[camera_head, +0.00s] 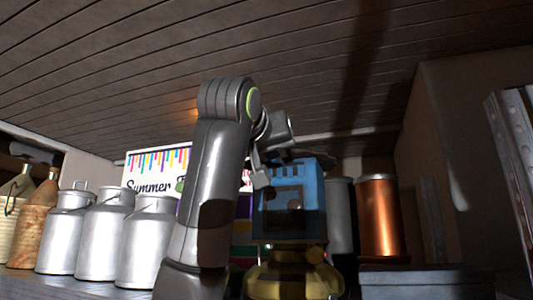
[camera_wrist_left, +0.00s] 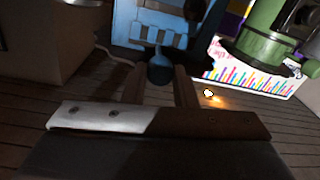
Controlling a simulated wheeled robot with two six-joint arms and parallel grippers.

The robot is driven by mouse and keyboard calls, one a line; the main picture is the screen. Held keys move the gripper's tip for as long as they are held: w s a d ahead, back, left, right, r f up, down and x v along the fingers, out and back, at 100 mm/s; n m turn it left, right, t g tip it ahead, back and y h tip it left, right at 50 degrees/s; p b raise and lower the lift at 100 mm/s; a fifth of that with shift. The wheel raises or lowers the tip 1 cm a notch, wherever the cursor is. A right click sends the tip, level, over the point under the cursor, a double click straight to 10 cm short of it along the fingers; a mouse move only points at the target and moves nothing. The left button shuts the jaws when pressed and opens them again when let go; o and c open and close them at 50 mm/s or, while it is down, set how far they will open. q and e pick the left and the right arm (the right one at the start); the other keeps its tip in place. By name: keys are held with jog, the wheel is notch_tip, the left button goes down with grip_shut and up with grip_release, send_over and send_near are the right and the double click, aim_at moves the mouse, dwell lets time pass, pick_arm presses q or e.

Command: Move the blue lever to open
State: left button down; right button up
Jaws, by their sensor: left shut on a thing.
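A blue box-shaped device (camera_head: 288,205) stands on a brass-coloured rounded base (camera_head: 290,280) in the middle of the head view. It shows at the top of the left wrist view (camera_wrist_left: 130,30). The blue lever (camera_wrist_left: 160,72) hangs from it with a rounded dark blue end, in the left wrist view. My left gripper (camera_head: 262,178) is at the upper left of the blue device. Its two fingers (camera_wrist_left: 160,88) are on either side of the lever's end, shut on it. The lever is hard to make out in the head view. My right gripper is not in view.
Several metal milk cans (camera_head: 98,235) stand at the left. A colourful "Summer" sign (camera_head: 152,165) is behind my left arm. A copper cylinder (camera_head: 379,218) stands right of the device, and a dark box (camera_head: 425,280) at the lower right. A green device (camera_wrist_left: 270,30) shows in the left wrist view.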

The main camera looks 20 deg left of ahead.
pick_arm(q)
jog(key=c, duration=1.6)
grip_release()
jog(key=o, duration=0.5)
jog(key=shift+d, duration=0.3)
jog(key=shift+c, duration=0.2)
jog(key=shift+s+a+f+b, duration=0.1)
jog(key=shift+s+a+b, duration=0.05)
jog(key=shift+s+b, duration=0.35)
jog(key=s+b, duration=0.8)
jog(key=s, duration=0.8)
jog(key=shift+s+d, duration=0.2)
jog(key=shift+w, duration=0.1)
